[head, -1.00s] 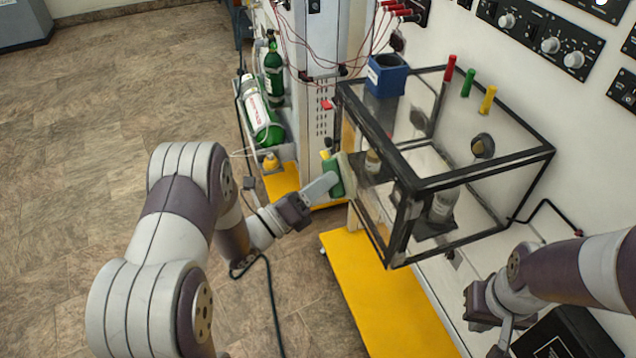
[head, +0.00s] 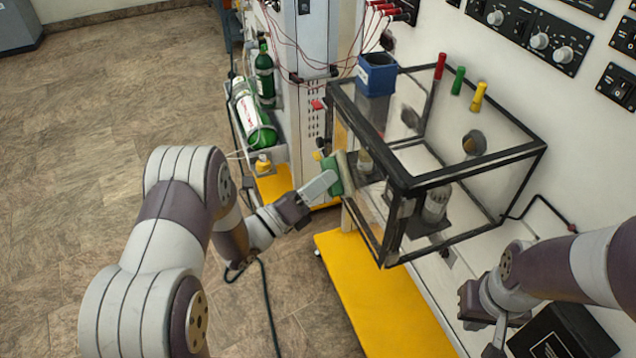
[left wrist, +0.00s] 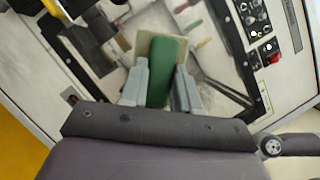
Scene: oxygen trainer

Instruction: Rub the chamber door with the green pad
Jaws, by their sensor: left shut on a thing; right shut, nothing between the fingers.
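The clear chamber with a black frame (head: 470,158) stands at the right of the head view. Its door (head: 374,205) is the clear panel on the side facing my left arm. My left gripper (head: 328,182) is shut on the green pad (head: 339,174), which has a pale face turned to the door. The pad is at the door, near its upper far part; I cannot tell if it touches. The left wrist view also shows the green pad (left wrist: 166,72) between the fingers. My right gripper (head: 497,342) is shut and empty at the lower right.
A yellow platform (head: 380,300) lies below the door. A black box (head: 562,335) is beside my right gripper.

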